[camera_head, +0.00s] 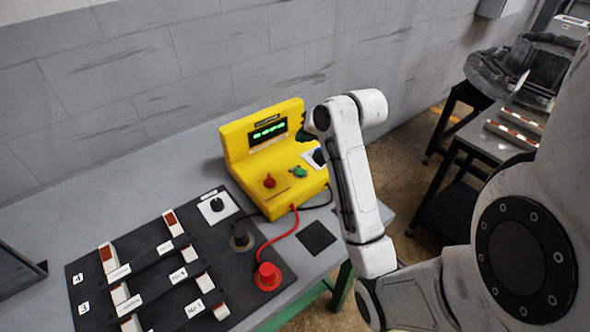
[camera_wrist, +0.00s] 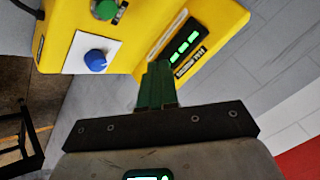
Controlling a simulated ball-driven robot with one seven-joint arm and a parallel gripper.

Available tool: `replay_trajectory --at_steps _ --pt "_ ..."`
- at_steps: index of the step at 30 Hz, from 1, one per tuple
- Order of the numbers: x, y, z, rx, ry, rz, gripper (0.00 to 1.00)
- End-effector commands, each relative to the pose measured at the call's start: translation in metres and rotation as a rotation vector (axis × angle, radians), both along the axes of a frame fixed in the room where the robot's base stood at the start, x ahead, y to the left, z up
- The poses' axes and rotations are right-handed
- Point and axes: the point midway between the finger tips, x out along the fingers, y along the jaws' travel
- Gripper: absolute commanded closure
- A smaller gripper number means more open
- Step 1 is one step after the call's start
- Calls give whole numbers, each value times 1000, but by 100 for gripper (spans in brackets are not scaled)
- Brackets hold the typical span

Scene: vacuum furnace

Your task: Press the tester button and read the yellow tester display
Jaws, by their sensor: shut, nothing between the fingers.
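The yellow tester (camera_head: 238,150) stands on the grey table against the wall. Its display (camera_head: 268,131) glows with green characters too small to read; it also shows in the wrist view (camera_wrist: 186,46), partly covered by my fingers. A green button (camera_head: 299,171) sits on the tester's sloped front and shows in the wrist view (camera_wrist: 104,9). My gripper (camera_wrist: 158,68) is shut and empty, its fingers in front of the tester near the display. It appears apart from the green button. In the head view my gripper (camera_head: 303,136) is a small dark shape, mostly hidden behind my wrist.
A red knob (camera_head: 269,181) and a blue knob (camera_wrist: 95,61) are on the tester. A red lead runs to a red plug (camera_head: 267,276) and a black plug (camera_head: 240,238) stands beside it. A dark board (camera_head: 150,270) with white-and-red bars lies left. A side table (camera_head: 500,145) stands right.

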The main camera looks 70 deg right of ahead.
Motion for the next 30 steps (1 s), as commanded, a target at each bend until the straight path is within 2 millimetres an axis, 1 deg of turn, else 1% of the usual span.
replay_trajectory --at_steps 8,14,30 --pt "0 1 -2 0 1 1 100" --pt "0 0 -13 0 1 1 100" --pt "0 0 -67 -2 1 0 100"
